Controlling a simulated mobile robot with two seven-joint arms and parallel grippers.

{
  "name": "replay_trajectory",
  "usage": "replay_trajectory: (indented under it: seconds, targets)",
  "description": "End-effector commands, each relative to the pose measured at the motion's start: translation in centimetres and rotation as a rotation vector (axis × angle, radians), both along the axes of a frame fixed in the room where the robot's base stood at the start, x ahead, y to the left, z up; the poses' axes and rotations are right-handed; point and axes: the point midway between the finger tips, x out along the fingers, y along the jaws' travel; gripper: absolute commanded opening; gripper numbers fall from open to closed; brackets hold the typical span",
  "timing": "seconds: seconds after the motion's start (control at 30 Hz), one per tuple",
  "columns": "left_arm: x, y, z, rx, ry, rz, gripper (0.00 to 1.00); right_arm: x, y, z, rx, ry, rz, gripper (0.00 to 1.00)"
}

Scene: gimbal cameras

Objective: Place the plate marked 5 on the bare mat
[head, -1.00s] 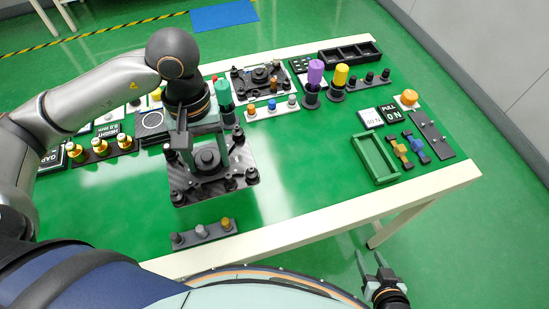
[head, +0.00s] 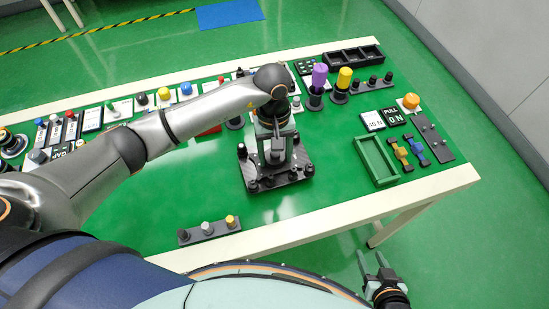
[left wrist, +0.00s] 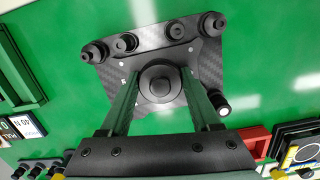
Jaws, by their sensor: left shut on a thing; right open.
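A dark carbon-patterned plate (head: 262,183) with black corner posts and a round centre knob (left wrist: 160,82) is held by my left gripper (left wrist: 158,88). Its fingers are shut on the knob from both sides. In the head view my left gripper (head: 275,156) is over the middle of the green table, and the plate is at or just above the surface; I cannot tell if it touches. A tiny white mark on the plate is too small to read. I cannot make out a bare mat on the table; my arm covers part of it. My right gripper (head: 371,262) is open and empty, beyond the table's front edge.
A strip with three knobs (head: 208,231) lies in front of the plate. A green open frame (head: 376,161) stands to the right. Purple (head: 319,75) and yellow (head: 344,78) cylinders stand behind. Several panels and buttons line the back left. Green table between plate and frame is clear.

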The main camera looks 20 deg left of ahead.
Motion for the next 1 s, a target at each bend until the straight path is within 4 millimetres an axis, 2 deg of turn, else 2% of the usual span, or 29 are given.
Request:
replay_trajectory:
  seconds: [0.1,0.2,0.77,0.8,1.0]
  targets:
    - [-0.3,0.0,-1.7,0.000,0.008,0.003,0.00,0.0,0.0,0.7,0.000,-0.001,0.000,0.50]
    - [-0.2,0.1,-2.4,0.000,0.004,0.001,0.00,0.1,0.0,0.8,0.000,-0.001,0.000,0.50]
    - [-0.1,0.1,-3.3,0.001,0.001,0.001,0.00,0.1,0.0,-0.4,0.000,-0.002,0.000,0.50]
    - [-0.1,0.1,-3.4,0.001,0.003,0.001,0.65,0.1,0.0,-0.4,0.000,-0.002,0.000,0.50]
    - [-0.2,0.1,-3.2,0.002,0.003,0.001,0.87,0.1,0.0,-0.2,0.000,-0.002,0.000,0.50]
